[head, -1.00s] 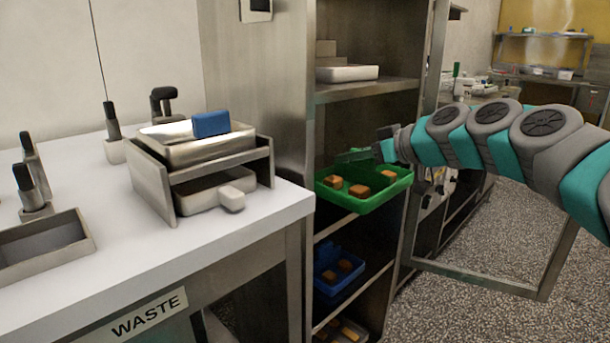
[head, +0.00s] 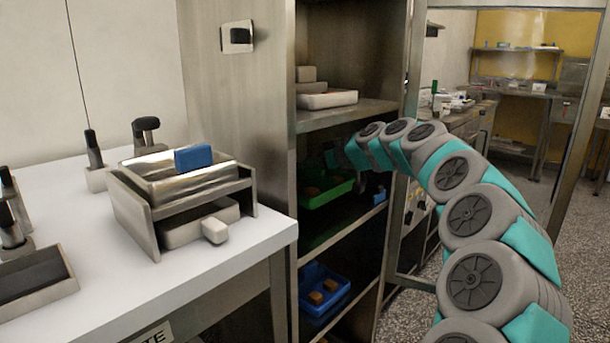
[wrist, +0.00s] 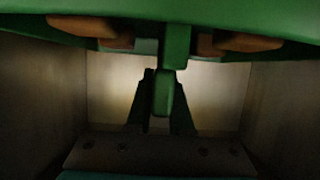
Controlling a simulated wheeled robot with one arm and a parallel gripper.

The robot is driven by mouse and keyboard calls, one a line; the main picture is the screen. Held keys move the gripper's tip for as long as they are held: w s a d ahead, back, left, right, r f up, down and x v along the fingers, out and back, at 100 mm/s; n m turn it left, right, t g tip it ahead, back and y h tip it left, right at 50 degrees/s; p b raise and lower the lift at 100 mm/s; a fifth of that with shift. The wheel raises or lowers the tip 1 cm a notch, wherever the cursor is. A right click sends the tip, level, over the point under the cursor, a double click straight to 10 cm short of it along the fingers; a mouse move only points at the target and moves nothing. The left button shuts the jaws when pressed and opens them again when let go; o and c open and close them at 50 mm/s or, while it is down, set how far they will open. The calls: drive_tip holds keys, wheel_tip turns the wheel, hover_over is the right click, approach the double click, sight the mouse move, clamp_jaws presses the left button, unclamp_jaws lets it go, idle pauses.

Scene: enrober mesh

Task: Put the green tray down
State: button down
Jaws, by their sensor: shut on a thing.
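The green tray (head: 318,196) is inside the tall metal cabinet, in the bay below the shelf with the white tray. It holds brown pieces (head: 313,191). My gripper (head: 333,158) reaches into this bay above the tray, partly hidden by my arm and by shadow. In the wrist view, the green tray (wrist: 160,12) spans the top of the picture, and my gripper (wrist: 162,95) is shut on a green part of it. I cannot tell whether the tray's underside touches a shelf.
A white tray (head: 327,98) stands on the shelf above. A blue tray (head: 324,290) with brown pieces lies on a lower shelf. The cabinet's side posts are close to my arm. A white table (head: 235,238) with a metal rack (head: 150,226) stands at left.

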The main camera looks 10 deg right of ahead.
sight(305, 184)
drive_tip(key=shift+w+a, duration=0.15)
drive_tip(key=shift+w, duration=0.3)
drive_tip(key=shift+f+p, duration=0.3)
drive_tip(key=shift+f, duration=1.45)
drive_tip(key=shift+f, duration=0.1)
drive_tip(key=c, duration=0.8)
unclamp_jaws()
drive_tip(key=b+v, duration=0.2)
drive_tip(key=v, duration=1)
drive_tip(key=shift+s, duration=0.1)
